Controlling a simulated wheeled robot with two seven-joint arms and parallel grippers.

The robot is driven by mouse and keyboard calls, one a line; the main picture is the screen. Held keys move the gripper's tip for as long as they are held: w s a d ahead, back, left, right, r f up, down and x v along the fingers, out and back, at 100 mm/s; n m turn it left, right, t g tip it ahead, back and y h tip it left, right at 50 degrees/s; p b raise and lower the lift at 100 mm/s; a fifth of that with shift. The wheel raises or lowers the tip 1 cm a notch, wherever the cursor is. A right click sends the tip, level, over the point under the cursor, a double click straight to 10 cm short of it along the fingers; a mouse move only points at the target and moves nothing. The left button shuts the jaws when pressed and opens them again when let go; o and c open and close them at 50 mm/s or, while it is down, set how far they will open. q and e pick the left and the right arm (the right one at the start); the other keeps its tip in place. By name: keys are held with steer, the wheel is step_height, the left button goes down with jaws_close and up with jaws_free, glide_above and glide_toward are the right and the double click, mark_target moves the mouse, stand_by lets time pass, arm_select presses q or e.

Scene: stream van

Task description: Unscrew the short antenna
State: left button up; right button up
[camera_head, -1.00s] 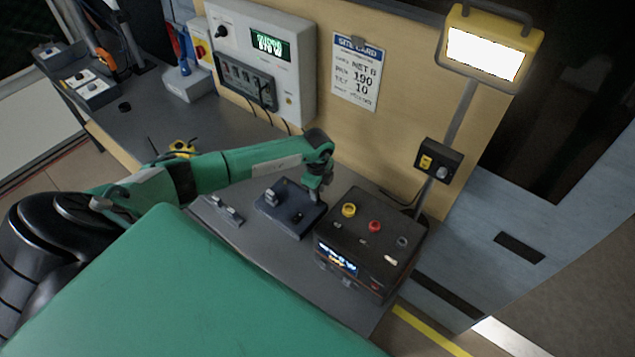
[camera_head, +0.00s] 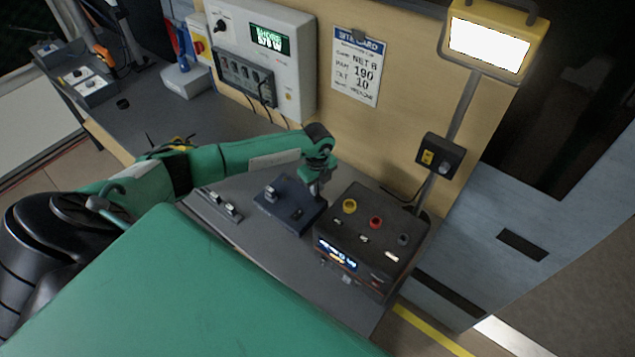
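My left gripper (camera_head: 316,188) points down over the right back corner of a dark blue plate (camera_head: 284,218) on the bench. Its fingers are small and dark against the plate, so I cannot tell whether they are open or shut, or hold anything. The plate bears a small grey fitting (camera_head: 271,193) at its left. Right of the gripper stands a black box (camera_head: 365,258) with a lit display, a yellow ring (camera_head: 349,206) and a red ring (camera_head: 375,222) on top. I cannot make out a short antenna; the gripper may hide it. My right gripper is not in view.
A slim rack with small metal pieces (camera_head: 219,206) lies left of the plate. A lamp post (camera_head: 462,105) with a switch box (camera_head: 439,156) rises behind the black box. A wall panel (camera_head: 293,70) with dangling cables stands at the back. The bench's front part (camera_head: 330,283) is clear.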

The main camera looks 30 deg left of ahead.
arm_select(q)
jaws_close()
steer(key=shift+n+p, duration=0.75)
steer(key=shift+n, duration=1.25)
steer(key=shift+p, duration=0.3)
steer(key=shift+n+p, duration=0.4)
steer(key=shift+n, duration=0.4)
steer(key=shift+n+p, duration=0.65)
steer(key=shift+n, duration=0.55)
